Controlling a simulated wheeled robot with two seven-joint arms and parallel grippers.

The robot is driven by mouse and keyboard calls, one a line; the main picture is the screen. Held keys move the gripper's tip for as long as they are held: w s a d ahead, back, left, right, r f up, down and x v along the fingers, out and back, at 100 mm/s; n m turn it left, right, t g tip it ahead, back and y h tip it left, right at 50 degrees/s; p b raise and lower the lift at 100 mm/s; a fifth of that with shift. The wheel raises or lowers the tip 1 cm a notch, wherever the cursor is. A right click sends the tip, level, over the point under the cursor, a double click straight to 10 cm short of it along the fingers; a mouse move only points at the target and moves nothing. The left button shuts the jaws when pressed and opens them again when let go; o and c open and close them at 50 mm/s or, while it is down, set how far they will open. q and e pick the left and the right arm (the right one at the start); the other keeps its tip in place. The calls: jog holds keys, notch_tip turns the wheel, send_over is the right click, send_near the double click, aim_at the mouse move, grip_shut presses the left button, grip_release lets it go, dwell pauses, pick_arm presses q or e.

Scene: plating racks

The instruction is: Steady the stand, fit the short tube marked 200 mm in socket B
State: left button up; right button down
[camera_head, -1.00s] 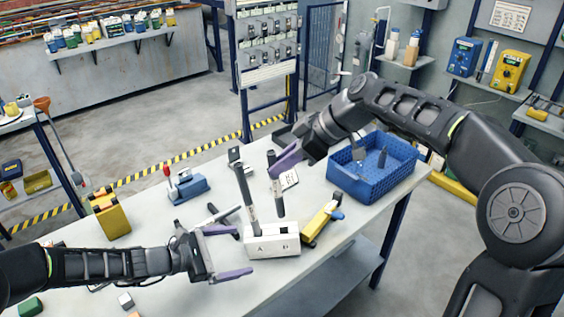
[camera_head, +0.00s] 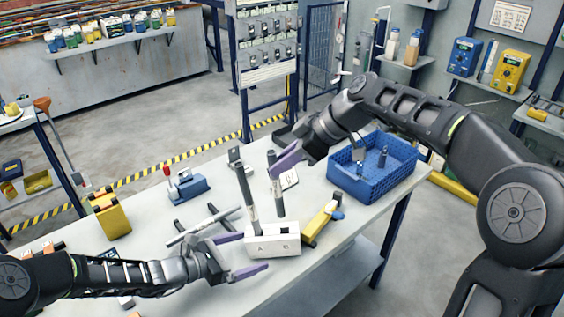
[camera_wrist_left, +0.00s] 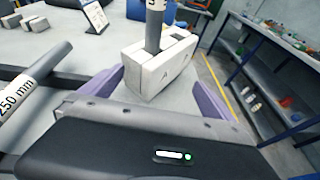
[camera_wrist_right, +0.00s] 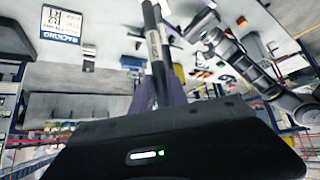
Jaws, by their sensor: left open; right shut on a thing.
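The white stand (camera_head: 260,247), marked A and B, sits on the table. A grey tube (camera_head: 245,190) stands in socket A, leaning slightly. My right gripper (camera_head: 274,168) is shut on the upper part of a dark tube (camera_head: 279,200), held nearly upright above the B side; its lower end appears clear of the socket. Its length mark is not readable. My left gripper (camera_head: 254,252) is open at the stand's A end. In the left wrist view the stand (camera_wrist_left: 150,78) lies ahead, between the two open fingers; I cannot tell whether they touch it.
A tube marked 250 mm (camera_wrist_left: 30,85) lies left of the stand. A yellow-and-blue tool (camera_head: 320,222) lies right of it, and a blue basket (camera_head: 348,182) stands beyond. A blue device with a red knob (camera_head: 188,187) and a yellow box (camera_head: 110,215) stand farther left.

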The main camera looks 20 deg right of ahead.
aim_at(270, 245)
pick_arm(q)
jog(key=x, duration=0.7)
jog(key=shift+d+f, duration=0.15)
jog(key=shift+d, duration=0.1)
jog(key=shift+c, duration=0.6)
jog(key=c, duration=1.9)
pick_arm(e)
jog(key=shift+a, duration=0.1)
pick_arm(q)
jog(key=o, duration=1.6)
jog(key=shift+c, duration=0.3)
jog(key=c, duration=1.7)
